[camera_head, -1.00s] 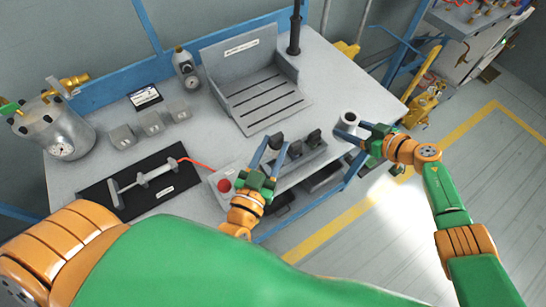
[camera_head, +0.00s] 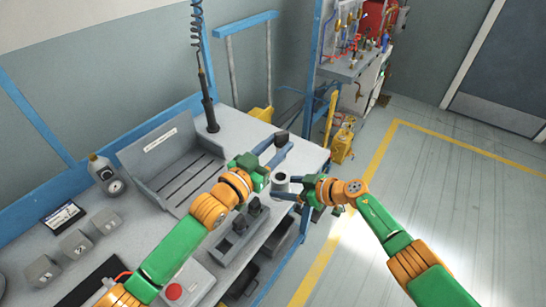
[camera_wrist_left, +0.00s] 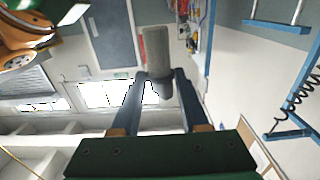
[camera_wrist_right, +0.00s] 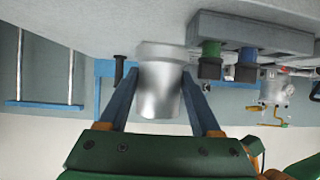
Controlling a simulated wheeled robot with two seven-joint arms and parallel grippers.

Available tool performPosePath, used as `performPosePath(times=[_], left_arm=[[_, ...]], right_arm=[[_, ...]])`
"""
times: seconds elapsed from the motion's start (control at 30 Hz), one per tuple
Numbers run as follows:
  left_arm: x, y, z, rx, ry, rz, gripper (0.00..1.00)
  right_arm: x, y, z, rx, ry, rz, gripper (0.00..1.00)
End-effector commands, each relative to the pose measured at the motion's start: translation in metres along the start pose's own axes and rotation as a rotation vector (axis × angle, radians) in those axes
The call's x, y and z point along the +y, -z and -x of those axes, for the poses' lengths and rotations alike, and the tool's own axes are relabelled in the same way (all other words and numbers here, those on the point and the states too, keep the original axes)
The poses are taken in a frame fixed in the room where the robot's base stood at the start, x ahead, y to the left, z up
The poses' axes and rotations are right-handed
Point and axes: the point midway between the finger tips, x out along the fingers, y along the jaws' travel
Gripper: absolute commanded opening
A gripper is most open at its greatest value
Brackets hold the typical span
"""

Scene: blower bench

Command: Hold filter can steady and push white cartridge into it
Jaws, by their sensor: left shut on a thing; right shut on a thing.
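The filter can (camera_head: 281,184) is a metal cylinder near the bench's front right edge. My right gripper (camera_head: 291,189) is shut around it; the right wrist view shows the silvery can (camera_wrist_right: 160,88) between the fingers. My left gripper (camera_head: 282,146) is shut on the dark end (camera_head: 281,138) of the cartridge. In the head view the pale body is mostly hidden. The cartridge is above the can and apart from it; exact alignment cannot be told.
A grey holder block (camera_head: 236,240) with dark-topped plugs stands at the bench's front edge, left of the can. A grey slotted tray (camera_head: 180,165) lies behind. A red button box (camera_head: 187,286) is at front. Free floor lies to the right.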

Motion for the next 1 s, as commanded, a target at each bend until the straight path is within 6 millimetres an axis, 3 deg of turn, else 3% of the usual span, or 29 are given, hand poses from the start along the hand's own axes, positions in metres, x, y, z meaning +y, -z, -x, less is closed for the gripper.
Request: performPosePath(times=[0.27,0.7,1.0], left_arm=[[0.001,-0.006,0.001,-0.006,0.004,-0.002,0.0],[0.001,-0.053,0.001,-0.004,0.003,-0.003,0.0],[0.001,-0.058,0.001,-0.003,0.003,-0.004,0.0]], right_arm=[[0.0,0.001,0.0,0.001,0.0,0.0,0.34],[0.0,0.001,0.0,0.001,0.0,0.0,0.34],[0.0,0.001,0.0,0.001,0.0,0.0,0.34]])
